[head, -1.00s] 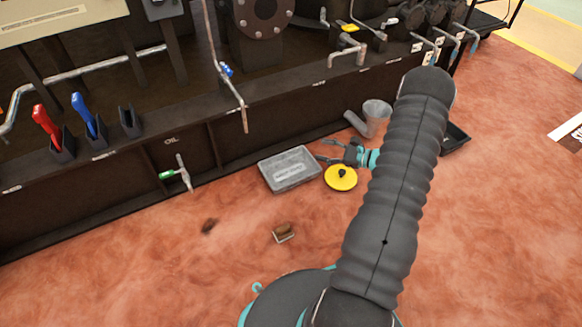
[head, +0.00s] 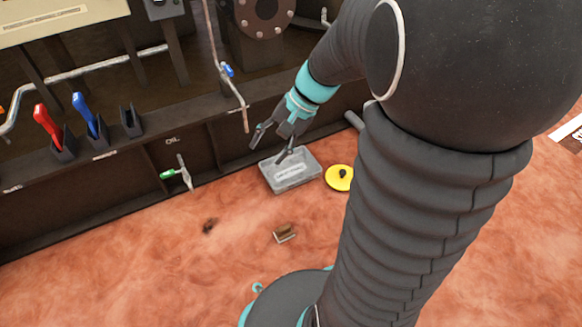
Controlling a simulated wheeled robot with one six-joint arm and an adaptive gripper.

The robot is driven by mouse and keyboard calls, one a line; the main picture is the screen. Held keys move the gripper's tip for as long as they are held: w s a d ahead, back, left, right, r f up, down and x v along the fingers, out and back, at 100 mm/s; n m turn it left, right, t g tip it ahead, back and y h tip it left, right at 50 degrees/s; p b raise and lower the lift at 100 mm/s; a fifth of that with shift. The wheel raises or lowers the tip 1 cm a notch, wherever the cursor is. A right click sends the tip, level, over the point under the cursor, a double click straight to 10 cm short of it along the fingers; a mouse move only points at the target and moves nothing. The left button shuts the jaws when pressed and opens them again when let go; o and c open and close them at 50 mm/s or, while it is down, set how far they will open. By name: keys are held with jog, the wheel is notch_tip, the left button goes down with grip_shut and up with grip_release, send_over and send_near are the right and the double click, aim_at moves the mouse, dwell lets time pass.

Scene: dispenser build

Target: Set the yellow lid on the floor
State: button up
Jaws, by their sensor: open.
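The yellow lid (head: 338,178) is a round disc with a dark knob, lying flat on the reddish floor (head: 150,265). It is just right of the grey tray, and my arm stands close to its right edge in the picture. My gripper (head: 268,148) is open and empty. It is up and left of the lid, in front of the dark machine base and over the tray's upper left side in the picture. Its fingers point down and to the left.
A grey rectangular tray (head: 292,183) with a pale label sits on the floor. A small brown block (head: 284,232) and a dark spot (head: 209,226) are nearer. A green-handled valve (head: 178,173) and a blue-handled hanging pipe (head: 236,90) stick out from the machine. My arm hides the right side.

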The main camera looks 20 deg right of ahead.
jog(key=s+a+r+n+t+h, duration=0.1)
jog(key=s+r+n+t+h, duration=0.3)
jog(key=s, duration=0.9)
jog(key=shift+s+r+n+h, duration=0.4)
jog(key=shift+r+n+h, duration=0.8)
jog(key=shift+r+n, duration=0.65)
jog(key=shift+f, duration=0.1)
